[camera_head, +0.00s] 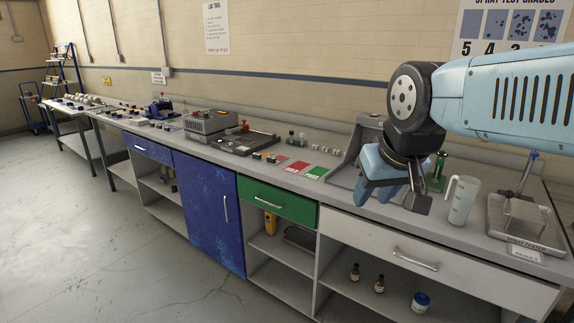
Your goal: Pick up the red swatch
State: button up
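A flat red card or mat (298,167) lies on the long grey bench, just left of a green one (317,172). Several small blocks or swatches lie left of it, and one at the red card's left edge looks reddish (282,159).
A grey sloped-sided stand (352,150) rises between the cards and my gripper. A clear jug (462,200) and a spray tester (525,222) stand to the right. A grey machine (207,123) stands left. The floor in front (120,240) is clear.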

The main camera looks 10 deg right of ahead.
aim_at(275, 160)
jog(key=z, duration=0.25)
jog(key=k, duration=0.1)
jog(key=u, duration=0.45)
jog(key=i, duration=0.75)
jog(key=z, duration=0.1)
jog(key=k, duration=1)
jog(key=u, duration=0.6)
jog(key=i, duration=2.1)
jog(key=z, duration=1)
